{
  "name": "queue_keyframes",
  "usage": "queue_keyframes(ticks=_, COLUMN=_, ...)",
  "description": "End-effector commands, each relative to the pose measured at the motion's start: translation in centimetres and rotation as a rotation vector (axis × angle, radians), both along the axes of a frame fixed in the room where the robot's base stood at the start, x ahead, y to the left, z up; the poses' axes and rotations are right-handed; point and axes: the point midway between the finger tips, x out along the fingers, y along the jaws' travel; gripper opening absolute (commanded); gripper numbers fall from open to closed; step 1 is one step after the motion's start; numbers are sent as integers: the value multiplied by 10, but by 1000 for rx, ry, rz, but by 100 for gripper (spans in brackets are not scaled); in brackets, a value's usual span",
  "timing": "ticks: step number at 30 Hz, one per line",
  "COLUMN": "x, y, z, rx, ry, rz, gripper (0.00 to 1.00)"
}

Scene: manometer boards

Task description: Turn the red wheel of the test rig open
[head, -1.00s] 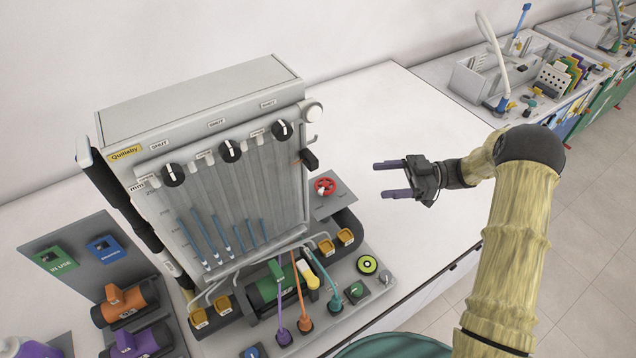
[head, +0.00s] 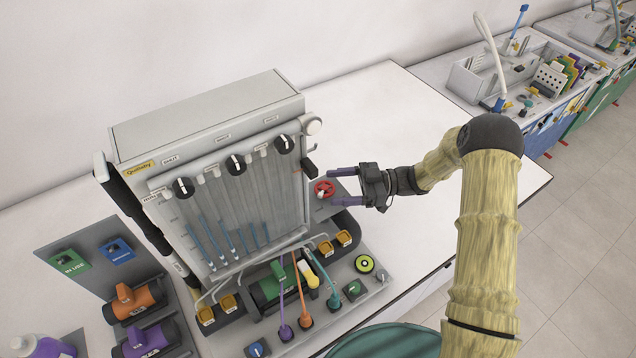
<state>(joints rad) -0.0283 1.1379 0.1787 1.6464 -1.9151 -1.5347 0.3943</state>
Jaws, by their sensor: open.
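The red wheel (head: 324,189) sits on a grey plate at the right side of the test rig (head: 210,120), low beside the manometer board. My gripper (head: 335,187) is open, with its two purple fingers pointing left toward the wheel. One fingertip is near the wheel's upper right, the other near its lower right. I cannot tell whether the fingers touch the wheel or hang above it. Nothing shows between the fingers apart from the wheel's edge.
A black knob (head: 309,167) juts from the board's side, close above the wheel. Amber blocks (head: 344,238), a lime-ringed round part (head: 364,264) and coloured hoses stand in front. The white bench behind my gripper is clear.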

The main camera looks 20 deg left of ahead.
Motion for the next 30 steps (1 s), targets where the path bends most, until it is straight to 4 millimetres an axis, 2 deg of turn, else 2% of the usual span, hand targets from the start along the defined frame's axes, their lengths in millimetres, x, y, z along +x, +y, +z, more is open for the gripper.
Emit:
queue_keyframes(ticks=3, x=-9, y=20, z=4, rx=0, ry=3, rz=2, gripper=70)
queue_keyframes(ticks=9, x=-20, y=46, z=3, rx=0, ry=2, rz=1, gripper=70)
queue_keyframes(ticks=13, x=-23, y=54, z=1, rx=-1, ry=1, rz=0, gripper=70)
queue_keyframes(ticks=21, x=-24, y=55, z=0, rx=0, ry=0, rz=-1, gripper=70)
queue_keyframes(ticks=28, x=-23, y=54, z=0, rx=0, ry=0, rz=-1, gripper=25)
queue_keyframes(ticks=30, x=-23, y=54, z=0, rx=0, ry=0, rz=-1, gripper=25)
